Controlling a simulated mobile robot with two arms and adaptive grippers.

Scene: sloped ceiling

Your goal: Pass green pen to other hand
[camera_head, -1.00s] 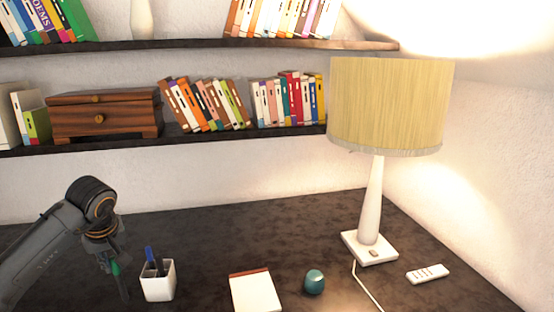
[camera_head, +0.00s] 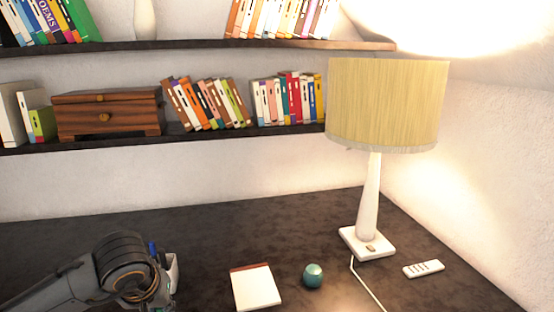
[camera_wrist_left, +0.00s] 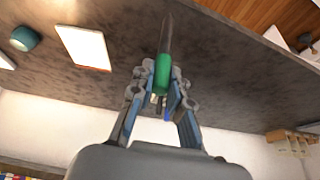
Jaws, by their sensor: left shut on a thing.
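The green pen (camera_wrist_left: 163,72) shows in the left wrist view, held between the fingertips of my left gripper (camera_wrist_left: 161,92). Its green part is at the fingers and a long dark part points up in the picture, beyond the fingertips. In the head view my left wrist (camera_head: 130,268) is at the lower left above the desk. It hides its own fingers and the green pen. The white pen cup (camera_head: 173,270) with a blue pen (camera_head: 153,248) stands just behind the wrist, mostly hidden. My right gripper is in neither view.
On the dark desk (camera_head: 230,228) lie a notepad (camera_head: 256,288), a teal round object (camera_head: 313,276) and a white remote (camera_head: 424,269). A lamp (camera_head: 368,205) stands at the right, its cord running forward. Shelves with books and a wooden box (camera_head: 107,115) are above.

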